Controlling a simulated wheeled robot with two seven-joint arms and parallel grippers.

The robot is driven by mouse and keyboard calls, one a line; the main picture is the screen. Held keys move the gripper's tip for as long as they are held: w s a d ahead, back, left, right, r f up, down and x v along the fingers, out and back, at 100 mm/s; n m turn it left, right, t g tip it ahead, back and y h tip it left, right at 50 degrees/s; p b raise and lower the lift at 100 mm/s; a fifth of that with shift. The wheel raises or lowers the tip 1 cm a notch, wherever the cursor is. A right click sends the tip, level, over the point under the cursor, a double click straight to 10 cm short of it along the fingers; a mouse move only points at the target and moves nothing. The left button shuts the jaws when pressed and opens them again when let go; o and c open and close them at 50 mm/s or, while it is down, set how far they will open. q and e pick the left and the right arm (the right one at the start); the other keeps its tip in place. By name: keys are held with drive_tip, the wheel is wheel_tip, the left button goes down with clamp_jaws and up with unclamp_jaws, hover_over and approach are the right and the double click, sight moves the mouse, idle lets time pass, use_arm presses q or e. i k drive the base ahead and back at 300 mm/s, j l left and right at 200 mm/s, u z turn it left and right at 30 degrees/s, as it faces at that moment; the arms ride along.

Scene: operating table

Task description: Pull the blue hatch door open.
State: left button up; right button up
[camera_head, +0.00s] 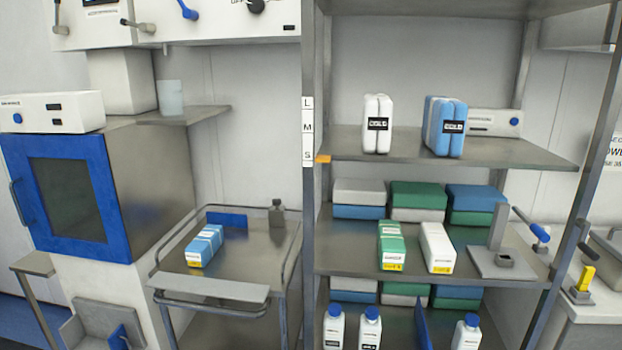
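The blue hatch door (92,238) is on the front of a steel cabinet (160,190) at the left. It has a blue frame around a dark window and looks shut against the cabinet. Its bar handle (17,202) is upright on the door's left edge, close to the picture's left edge. Neither of my grippers shows in the head view, and nothing is touching the door or the handle.
A steel cart (232,290) with a blue and white box (205,246) stands right of the cabinet. A small ledge (33,264) sits below the door at left. A shelf rack (310,200) with boxes and bottles fills the right side.

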sight(18, 150)
drive_tip(key=u, duration=1.35)
